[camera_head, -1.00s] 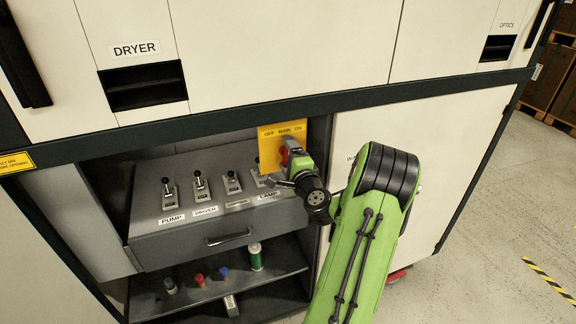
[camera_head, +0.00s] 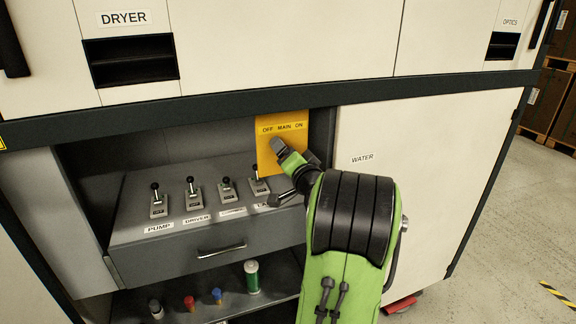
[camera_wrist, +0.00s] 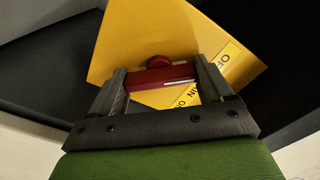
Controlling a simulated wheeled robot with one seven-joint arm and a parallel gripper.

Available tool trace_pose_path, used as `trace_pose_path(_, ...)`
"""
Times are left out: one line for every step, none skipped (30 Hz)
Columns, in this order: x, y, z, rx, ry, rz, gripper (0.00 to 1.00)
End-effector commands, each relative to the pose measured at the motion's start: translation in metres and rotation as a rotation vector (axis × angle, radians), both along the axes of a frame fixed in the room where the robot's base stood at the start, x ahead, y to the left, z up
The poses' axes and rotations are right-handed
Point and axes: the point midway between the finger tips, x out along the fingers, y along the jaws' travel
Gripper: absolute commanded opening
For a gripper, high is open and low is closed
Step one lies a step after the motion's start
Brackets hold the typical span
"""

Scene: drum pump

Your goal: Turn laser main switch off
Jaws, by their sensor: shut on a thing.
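The yellow main switch plate (camera_head: 283,125), lettered OFF MAIN ON, stands at the right of the open bay in the head view. My gripper (camera_head: 277,148) is in front of it, and hides the switch handle there. In the wrist view, the red switch handle (camera_wrist: 150,78) lies across between the two fingers of my gripper (camera_wrist: 162,72), which is shut on it. A white line on the handle runs toward the label strip at right. The plate (camera_wrist: 150,30) fills the area behind, with OFF readable at upper right and part of MAIN; ON is hidden.
Left of the plate, several small toggle levers (camera_head: 192,186) stand on a grey panel, the rightmost close to my gripper. A drawer (camera_head: 190,252) and a shelf with a green cylinder (camera_head: 252,276) are below. The white WATER door (camera_head: 430,160) is at right.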

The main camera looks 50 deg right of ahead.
Motion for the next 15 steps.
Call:
trace_pose_path(0.0004,0.0006,-0.0044,-0.013,0.013,0.002,0.49)
trace_pose_path(0.0002,0.0004,-0.0042,-0.021,0.018,0.002,0.49)
trace_pose_path(0.0002,0.0004,-0.0039,-0.032,0.026,0.001,0.49)
trace_pose_path(0.0002,0.0005,-0.0037,-0.039,0.03,0.001,0.49)
trace_pose_path(0.0003,0.0006,-0.0036,-0.045,0.035,0.002,0.49)
trace_pose_path(0.0004,0.0007,-0.0035,-0.052,0.039,0.002,0.49)
trace_pose_path(0.0004,0.0007,-0.0033,-0.057,0.043,0.002,0.49)
trace_pose_path(0.0005,0.0007,-0.0033,-0.06,0.045,0.002,0.49)
trace_pose_path(0.0006,0.0007,-0.0031,-0.064,0.049,0.003,0.49)
trace_pose_path(0.0005,0.0006,-0.0031,-0.065,0.05,0.002,0.49)
trace_pose_path(0.0005,0.0005,-0.0029,-0.068,0.052,0.002,0.49)
trace_pose_path(0.0005,0.0005,-0.0027,-0.069,0.053,0.002,0.49)
trace_pose_path(0.0004,0.0005,-0.0026,-0.07,0.054,0.002,0.49)
trace_pose_path(0.0004,0.0004,-0.0026,-0.071,0.054,0.002,0.49)
trace_pose_path(0.0003,0.0003,-0.0025,-0.071,0.055,0.002,0.49)
